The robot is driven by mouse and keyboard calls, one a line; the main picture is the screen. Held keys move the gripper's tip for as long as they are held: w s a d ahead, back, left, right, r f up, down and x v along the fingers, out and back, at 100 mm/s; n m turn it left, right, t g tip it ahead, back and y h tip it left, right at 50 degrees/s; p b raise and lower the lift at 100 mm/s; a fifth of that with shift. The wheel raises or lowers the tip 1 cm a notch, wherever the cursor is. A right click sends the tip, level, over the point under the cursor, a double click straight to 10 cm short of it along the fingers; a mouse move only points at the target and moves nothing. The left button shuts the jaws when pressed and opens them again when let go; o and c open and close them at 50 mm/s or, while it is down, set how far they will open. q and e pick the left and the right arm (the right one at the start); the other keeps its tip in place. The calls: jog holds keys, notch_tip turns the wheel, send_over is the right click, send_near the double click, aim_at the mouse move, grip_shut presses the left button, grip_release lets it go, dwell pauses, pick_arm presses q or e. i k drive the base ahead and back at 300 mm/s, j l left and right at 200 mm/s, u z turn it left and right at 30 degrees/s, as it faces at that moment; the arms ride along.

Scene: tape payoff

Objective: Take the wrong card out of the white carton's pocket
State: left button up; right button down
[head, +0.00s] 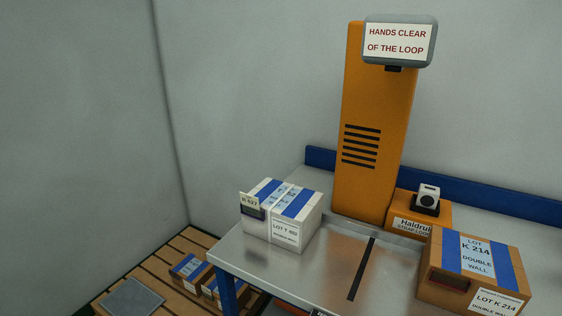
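The white carton (283,216) stands upright on the left part of the steel table, with blue bands and a "LOT Y 60…" label on its front. A cream card (248,199) sticks up out of a dark pocket (252,211) on the carton's left side. The card's print is small and seems to read "H 627" or similar. The card's lower part is hidden in the pocket. Neither of my grippers is in view.
A brown carton (475,268) marked "LOT K 214" stands at the right. An orange machine (372,130) with a "HANDS CLEAR OF THE LOOP" sign (399,41) rises behind. A dark slot (361,268) crosses the steel table (318,262). A slatted pallet (165,262) with small cartons lies lower left.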

aim_at(252, 202)
jog(key=z, duration=0.8)
jog(key=j+z, duration=0.7)
jog(key=z, duration=0.15)
jog(key=j+z, duration=0.4)
jog(key=k+j+z, duration=0.1)
jog(key=j+z, duration=0.3)
jog(key=l, duration=0.1)
